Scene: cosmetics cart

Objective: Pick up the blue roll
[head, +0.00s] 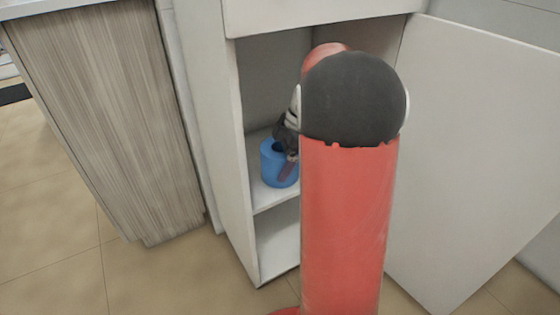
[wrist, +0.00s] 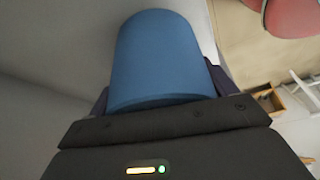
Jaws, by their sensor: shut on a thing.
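The blue roll (head: 270,168) is in the open white cabinet, over its middle shelf, in the head view. I cannot tell whether it touches the shelf. My gripper (head: 287,165) is at the roll's right side, partly hidden behind my red arm. In the wrist view the blue roll (wrist: 160,58) fills the space between the dark fingers of my gripper (wrist: 160,95), which are shut on it.
The white cabinet shelf (head: 268,195) has a side wall close to the roll's left. The open cabinet door (head: 470,150) stands at the right. A wood-grain cabinet (head: 100,110) stands at the left. Tiled floor (head: 60,230) lies in front.

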